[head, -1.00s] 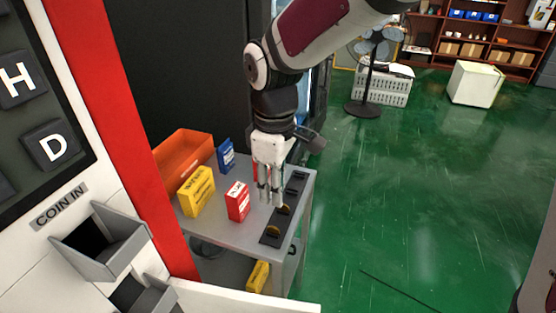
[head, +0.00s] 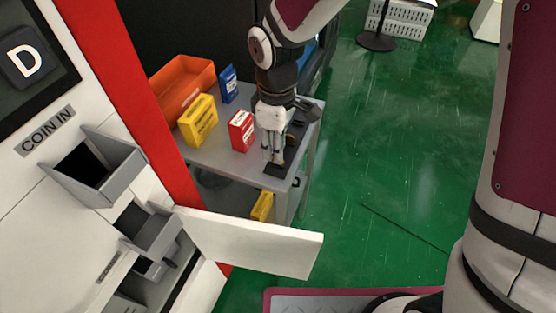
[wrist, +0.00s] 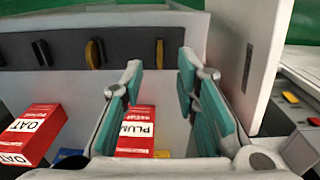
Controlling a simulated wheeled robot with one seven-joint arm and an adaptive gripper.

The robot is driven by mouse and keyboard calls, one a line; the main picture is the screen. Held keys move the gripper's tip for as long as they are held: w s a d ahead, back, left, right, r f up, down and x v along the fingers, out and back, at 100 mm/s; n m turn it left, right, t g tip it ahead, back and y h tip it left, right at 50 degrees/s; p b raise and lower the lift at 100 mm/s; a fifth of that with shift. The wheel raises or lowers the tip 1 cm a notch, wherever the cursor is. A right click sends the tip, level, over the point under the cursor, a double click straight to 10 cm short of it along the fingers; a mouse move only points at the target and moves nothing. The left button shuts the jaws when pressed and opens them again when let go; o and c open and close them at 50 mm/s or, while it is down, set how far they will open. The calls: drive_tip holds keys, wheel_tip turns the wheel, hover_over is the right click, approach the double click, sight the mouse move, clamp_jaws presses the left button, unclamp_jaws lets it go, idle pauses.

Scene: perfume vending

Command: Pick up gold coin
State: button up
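A gold coin (wrist: 95,53) stands on edge in a slot of the dark coin holder (wrist: 68,54) in the wrist view, left of my gripper's left finger.
Red (head: 241,131), yellow (head: 198,119) and blue (head: 228,84) boxes and an orange bin (head: 180,88) stand on the cart, left of my gripper. The white vending machine with its coin-in chute (head: 98,165) and a white open flap (head: 255,243) is nearer.

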drive_tip(key=shift+f, duration=1.6)
drive_tip(key=shift+c, duration=0.3)
clamp_jaws()
drive_tip(key=shift+r, duration=0.15)
